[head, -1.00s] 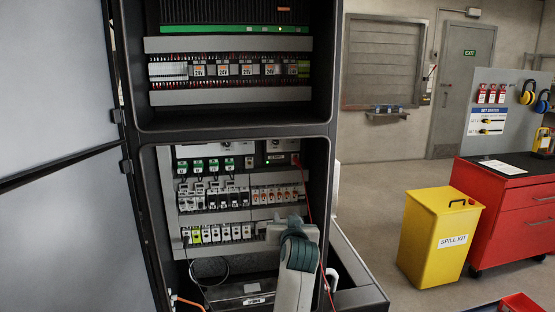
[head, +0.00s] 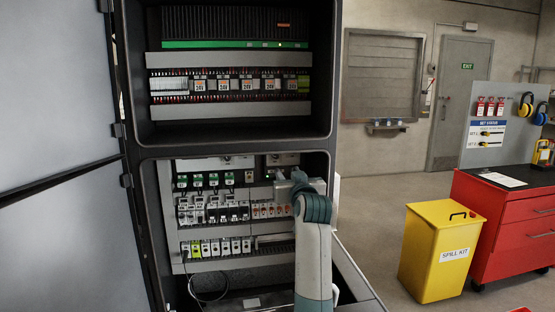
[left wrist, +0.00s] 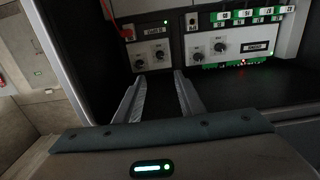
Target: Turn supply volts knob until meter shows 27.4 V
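Two grey supply units with small displays and round knobs show in the left wrist view. The left unit has a lit display (left wrist: 153,31) and two knobs, one (left wrist: 139,63) and another (left wrist: 160,55). The right unit has a display (left wrist: 258,47) and two knobs, one (left wrist: 197,57) and another (left wrist: 220,47). Digits and knob labels are too small to read. My left gripper (left wrist: 160,76) is open and empty, its fingertips short of the units. In the head view my left gripper (head: 281,182) is before the cabinet's lower bay, hiding part of it. My right gripper is not in view.
Breaker rows (head: 213,211) fill the lower bay. A red plug (left wrist: 127,32) and lead sit beside the left unit. The open cabinet door (head: 60,200) stands at left. A yellow spill kit bin (head: 437,255) and red workbench (head: 510,230) stand at right.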

